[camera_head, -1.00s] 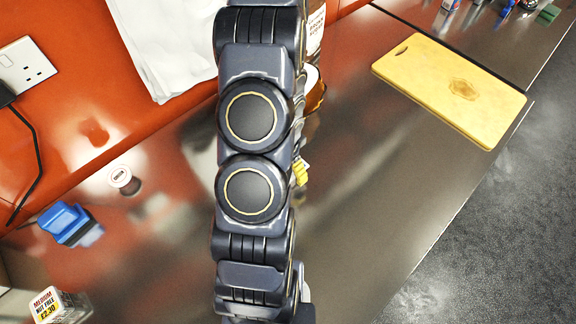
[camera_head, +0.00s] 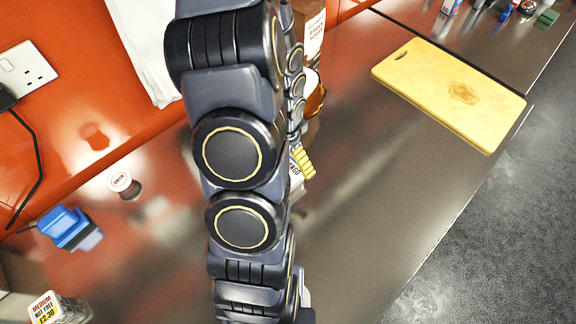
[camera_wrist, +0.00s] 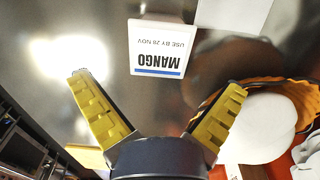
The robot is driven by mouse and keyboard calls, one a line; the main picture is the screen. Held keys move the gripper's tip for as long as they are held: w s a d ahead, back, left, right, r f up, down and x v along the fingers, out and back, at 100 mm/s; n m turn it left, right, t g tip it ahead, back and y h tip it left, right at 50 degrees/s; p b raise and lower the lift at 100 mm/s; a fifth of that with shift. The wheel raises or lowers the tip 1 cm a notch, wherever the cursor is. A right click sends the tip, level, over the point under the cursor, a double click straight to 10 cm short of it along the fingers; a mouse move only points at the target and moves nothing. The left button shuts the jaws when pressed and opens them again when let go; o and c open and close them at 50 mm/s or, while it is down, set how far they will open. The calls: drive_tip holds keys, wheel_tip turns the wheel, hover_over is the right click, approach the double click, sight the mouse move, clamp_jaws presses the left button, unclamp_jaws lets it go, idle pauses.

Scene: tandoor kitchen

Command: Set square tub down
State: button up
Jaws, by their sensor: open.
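The square tub (camera_wrist: 160,48) is white, with a label reading MANGO, USE BY 28 NOV. In the wrist view it sits on the steel surface just beyond my fingertips, roughly centred between them and apart from both. My gripper (camera_wrist: 158,84) is open and empty, its yellow fingers spread wide. In the head view, part of the tub's lettered label (camera_head: 294,171) shows beside my yellow finger (camera_head: 305,161); my arm hides the rest.
An amber container with a white round top (camera_wrist: 262,125) stands close right of my gripper in the wrist view. A yellow cutting board (camera_head: 450,92) lies at the right of the steel counter (camera_head: 375,215). A blue object (camera_head: 66,228) and small round pot (camera_head: 122,184) are left. The counter's front middle is clear.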

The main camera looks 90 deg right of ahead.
wheel_tip(320, 180, up, 6)
drive_tip(key=shift+f, duration=0.1)
idle(0.5)
